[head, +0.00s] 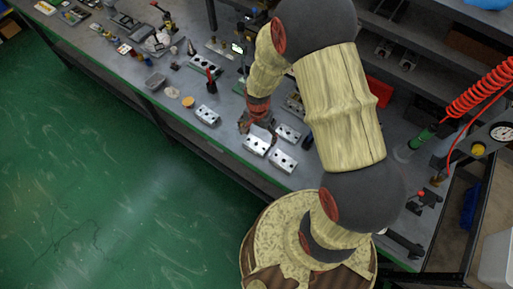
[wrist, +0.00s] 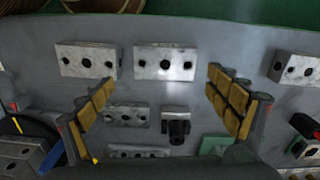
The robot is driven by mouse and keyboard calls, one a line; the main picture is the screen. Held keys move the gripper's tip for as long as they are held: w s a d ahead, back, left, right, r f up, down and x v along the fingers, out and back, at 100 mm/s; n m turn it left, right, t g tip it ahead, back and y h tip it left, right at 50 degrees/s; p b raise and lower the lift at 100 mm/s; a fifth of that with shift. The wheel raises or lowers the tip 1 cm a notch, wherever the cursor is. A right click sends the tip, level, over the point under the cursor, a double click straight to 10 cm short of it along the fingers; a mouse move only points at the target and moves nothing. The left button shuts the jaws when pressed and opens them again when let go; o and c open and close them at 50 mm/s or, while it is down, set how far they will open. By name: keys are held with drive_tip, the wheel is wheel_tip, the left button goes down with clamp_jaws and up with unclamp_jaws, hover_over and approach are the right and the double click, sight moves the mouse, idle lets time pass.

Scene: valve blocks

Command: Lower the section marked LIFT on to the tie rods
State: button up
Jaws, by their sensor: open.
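My gripper (head: 257,124) is open and empty above the bench, and its yellow-padded fingers stand wide apart in the wrist view (wrist: 161,84). Two silver drilled blocks lie side by side near the front edge: one just in front of my gripper (head: 256,145) (wrist: 164,63), the other to its right in the head view (head: 283,160) (wrist: 87,60). Another block (head: 288,132) (wrist: 126,115) lies behind them. A small grey block with a black knob (wrist: 178,124) lies between the fingers in the wrist view. I cannot read a LIFT mark or make out tie rods.
A further block (head: 207,115) (wrist: 296,68) lies apart along the front edge. A longer block (head: 205,64) and a red-handled tool (head: 211,82) stand farther back. A red coiled hose (head: 480,93) hangs right.

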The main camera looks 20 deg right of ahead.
sight(256, 144)
drive_tip(key=shift+w+m, duration=0.25)
drive_tip(key=shift+m, duration=0.15)
drive_tip(key=shift+f, duration=0.2)
drive_tip(key=f, duration=0.5)
drive_tip(key=f+b, duration=0.1)
drive_tip(key=f, duration=0.1)
drive_tip(key=shift+a+f, duration=0.25)
drive_tip(key=shift+a, duration=0.05)
drive_tip(key=c, duration=0.3)
drive_tip(key=c, duration=1)
